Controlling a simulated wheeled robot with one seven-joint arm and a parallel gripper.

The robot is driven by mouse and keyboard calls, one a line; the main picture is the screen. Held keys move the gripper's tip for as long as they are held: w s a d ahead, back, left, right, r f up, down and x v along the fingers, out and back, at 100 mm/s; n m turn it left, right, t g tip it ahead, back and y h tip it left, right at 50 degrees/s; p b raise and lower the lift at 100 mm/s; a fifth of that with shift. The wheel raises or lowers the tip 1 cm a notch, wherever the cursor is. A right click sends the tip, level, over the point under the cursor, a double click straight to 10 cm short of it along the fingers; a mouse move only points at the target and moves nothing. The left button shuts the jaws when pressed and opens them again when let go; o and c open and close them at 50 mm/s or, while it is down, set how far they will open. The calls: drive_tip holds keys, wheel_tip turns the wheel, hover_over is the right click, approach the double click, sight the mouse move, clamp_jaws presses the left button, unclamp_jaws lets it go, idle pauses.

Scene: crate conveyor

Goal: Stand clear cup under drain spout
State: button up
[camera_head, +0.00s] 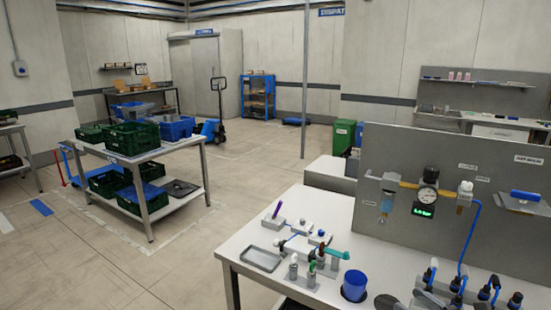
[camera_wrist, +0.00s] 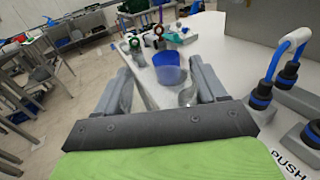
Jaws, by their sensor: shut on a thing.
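My gripper (camera_wrist: 160,66) shows in the wrist view, its two grey fingers spread either side of a faint see-through shape. This looks like the clear cup (camera_wrist: 188,96); its outline is hard to make out, and my gripper is shut on it. In the head view neither my gripper nor the clear cup can be made out. On the grey upright panel, a clear filter bowl (camera_head: 386,203) hangs left of the round gauge (camera_head: 428,199). The drain spout seems to be at the bowl's lower end (camera_head: 383,217), too small to see well.
A blue tub (camera_head: 354,285) stands on the white bench (camera_head: 290,212); it also shows beyond my fingers in the wrist view (camera_wrist: 167,69). Small valve fittings (camera_head: 318,252) and a grey tray (camera_head: 262,259) are to its left.

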drive_tip(key=a+f+n+g+y+p, duration=0.2)
drive_tip(key=a+y, duration=0.1)
drive_tip(key=a, duration=0.6)
drive_tip(key=s+a+f+n+g+y+p, duration=0.1)
drive_tip(key=a+f+n+g+y+p, duration=0.2)
drive_tip(key=a, duration=0.7)
drive_tip(key=shift+s+a, duration=0.2)
drive_tip(key=shift+a, duration=0.1)
drive_tip(key=shift+d, duration=0.1)
